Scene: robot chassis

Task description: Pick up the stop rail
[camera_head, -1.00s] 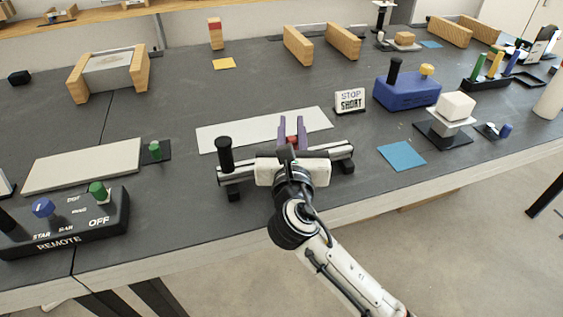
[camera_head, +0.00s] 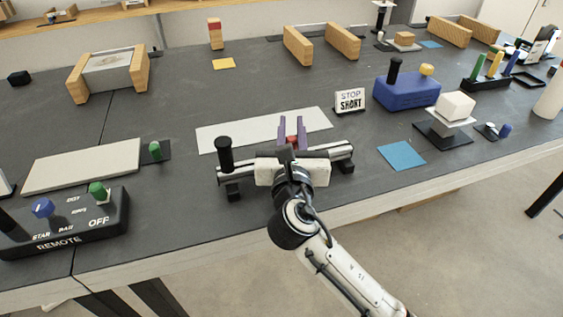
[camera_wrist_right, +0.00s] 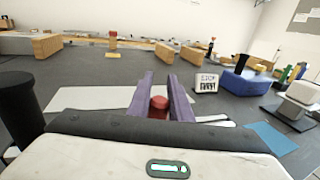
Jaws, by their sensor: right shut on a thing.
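The stop rail (camera_head: 236,176) is a grey and black bar on dark feet near the table's front edge. A black post (camera_head: 224,152) stands at its left end, and this post also shows at the left of the right wrist view (camera_wrist_right: 20,108). My right gripper (camera_head: 291,132) reaches over the rail's middle, its purple fingers pointing away from me. The fingers are shut around a red knob (camera_wrist_right: 159,107), which seems to belong to the rail. The gripper's body hides the rail's middle and the join with the knob. My left gripper is not in view.
A pale plate (camera_head: 222,138) lies just behind the rail. A "STOP SHORT" sign (camera_head: 350,101) and a blue block (camera_head: 405,92) stand to the right, with a blue square (camera_head: 402,156) nearer. A black remote box (camera_head: 75,228) sits at left front.

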